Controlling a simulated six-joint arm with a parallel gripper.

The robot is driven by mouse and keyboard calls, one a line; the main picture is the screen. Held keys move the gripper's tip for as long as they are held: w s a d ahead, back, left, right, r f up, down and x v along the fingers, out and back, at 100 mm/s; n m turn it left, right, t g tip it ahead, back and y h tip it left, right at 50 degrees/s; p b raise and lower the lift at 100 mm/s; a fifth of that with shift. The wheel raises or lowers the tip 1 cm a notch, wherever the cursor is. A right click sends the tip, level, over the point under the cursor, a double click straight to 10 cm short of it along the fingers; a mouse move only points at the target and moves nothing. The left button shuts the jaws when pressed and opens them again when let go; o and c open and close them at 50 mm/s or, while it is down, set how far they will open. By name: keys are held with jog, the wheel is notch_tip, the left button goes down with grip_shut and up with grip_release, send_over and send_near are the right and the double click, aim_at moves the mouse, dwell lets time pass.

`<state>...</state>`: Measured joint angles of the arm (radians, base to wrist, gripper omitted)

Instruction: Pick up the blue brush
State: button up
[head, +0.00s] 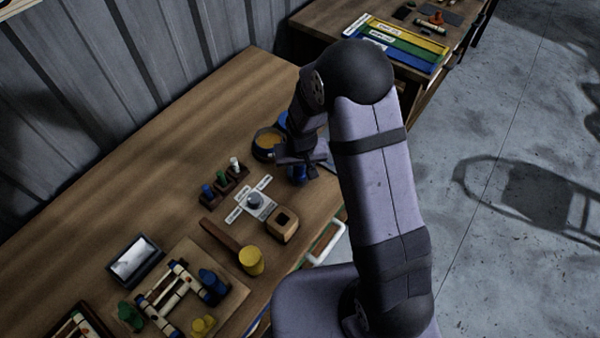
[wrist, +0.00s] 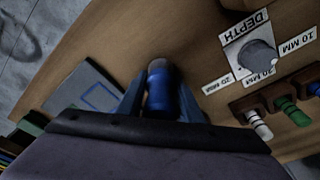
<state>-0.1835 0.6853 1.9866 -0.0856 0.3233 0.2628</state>
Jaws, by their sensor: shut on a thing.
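The blue brush (wrist: 160,100), a short blue cylinder with a greyish end, is between the two fingers of my gripper (wrist: 161,84) in the wrist view. My gripper is shut on it. In the head view, my gripper (head: 304,160) is low over the right part of the wooden table, and the blue brush (head: 297,174) shows just under it. My fingers and arm hide part of the brush there. I cannot tell whether it touches the table.
A round dish (head: 268,143) stands just behind my gripper. A rack of coloured pegs (head: 223,184), a depth dial (head: 255,201) and a wooden block with a square hole (head: 283,225) are to the left and front. A grey flat panel (wrist: 88,92) lies beside the brush.

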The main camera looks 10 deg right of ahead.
jog(key=shift+r+b, duration=1.35)
jog(key=shift+r, duration=3.65)
jog(key=w+a+r+t+y, duration=0.1)
jog(key=w+a+t, duration=0.1)
jog(key=w+a, duration=0.3)
jog(key=w+a+t, duration=0.2)
jog(key=w+a, duration=0.1)
jog(key=w, duration=0.4)
jog(key=shift+w+d+f+b, duration=0.15)
jog(key=shift+f+b, duration=0.7)
jog(key=shift+f, duration=0.7)
jog(key=shift+s+d+f+b, duration=0.1)
jog(key=shift+f+b, duration=0.75)
jog(key=shift+f, duration=0.65)
jog(key=shift+f+b, duration=0.7)
notch_tip(320, 180, up, 7)
jog(key=p, duration=0.5)
